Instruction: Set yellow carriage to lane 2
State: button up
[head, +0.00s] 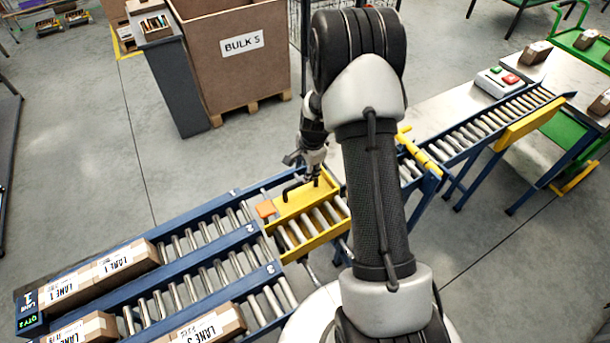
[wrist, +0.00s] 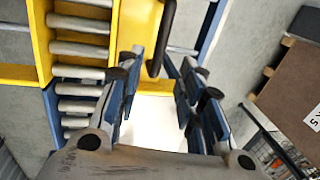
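The yellow carriage (head: 325,234), a short roller section with yellow sides, sits at the right ends of the lanes. It looks roughly in line with lane 2 (head: 205,277); exact alignment is hard to judge. An orange tab (head: 265,209) is at its left end. Its black handle (head: 287,190) rises from the far side. My gripper (head: 308,172) is just above the handle. In the wrist view, my gripper (wrist: 154,66) is open, with the handle (wrist: 167,28) reaching between the fingertips. No contact is clear. The carriage (wrist: 41,45) fills the upper left there.
Lane 1 (head: 207,229) and lane 3 (head: 268,305) flank lane 2; labelled cartons lie at their left. A feed conveyor (head: 480,132) and a button box (head: 499,82) stand at right. A brown bulk bin (head: 235,75) stands behind. My arm hides part of the carriage's right side.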

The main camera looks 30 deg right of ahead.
jog(key=r, duration=0.4)
jog(key=shift+s, duration=0.4)
